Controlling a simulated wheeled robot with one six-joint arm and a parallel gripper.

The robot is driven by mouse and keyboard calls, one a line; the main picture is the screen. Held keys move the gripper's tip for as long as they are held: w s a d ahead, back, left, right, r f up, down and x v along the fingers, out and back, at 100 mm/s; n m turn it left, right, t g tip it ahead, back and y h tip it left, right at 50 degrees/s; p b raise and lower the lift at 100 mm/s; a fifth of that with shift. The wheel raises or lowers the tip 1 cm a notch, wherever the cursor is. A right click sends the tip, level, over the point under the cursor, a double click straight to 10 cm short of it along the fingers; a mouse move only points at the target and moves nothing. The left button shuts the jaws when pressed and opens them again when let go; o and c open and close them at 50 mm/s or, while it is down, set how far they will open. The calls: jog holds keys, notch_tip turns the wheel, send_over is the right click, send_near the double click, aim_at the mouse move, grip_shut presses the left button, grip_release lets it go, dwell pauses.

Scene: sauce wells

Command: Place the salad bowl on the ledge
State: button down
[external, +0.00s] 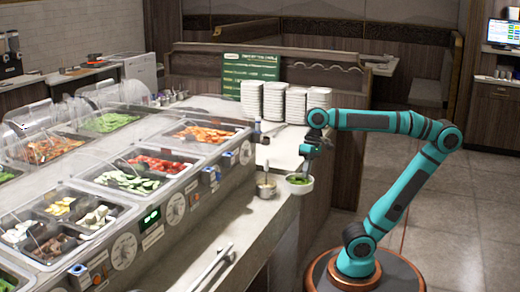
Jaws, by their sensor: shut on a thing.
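The salad bowl (299,188) is a small white bowl with green leaves inside, near the middle of the external view. My gripper (304,166) points down at the bowl's far rim and is shut on it. The bowl is at the right edge of the ledge (247,222), the pale counter strip running along the front of the salad bar. I cannot tell whether the bowl touches the ledge or hangs just above or beside its edge. The fingertips are small and partly merge with the bowl rim.
A metal pot (266,187) with a utensil stands on the ledge just left of the bowl. Metal tongs (212,266) lie nearer the front. Stacks of white plates (273,101) and a green menu board (250,72) stand behind. The ledge between pot and tongs looks clear.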

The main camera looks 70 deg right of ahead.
notch_tip(320, 180, down, 8)
jog(key=w, duration=2)
jog(key=shift+s+f, duration=0.2)
jog(key=shift+f, duration=3.05)
jog(key=shift+w+f, duration=0.2)
jog(key=shift+f, duration=0.1)
jog(key=shift+f, duration=0.1)
jog(key=c, duration=1.6)
grip_release()
jog(key=shift+o, duration=0.2)
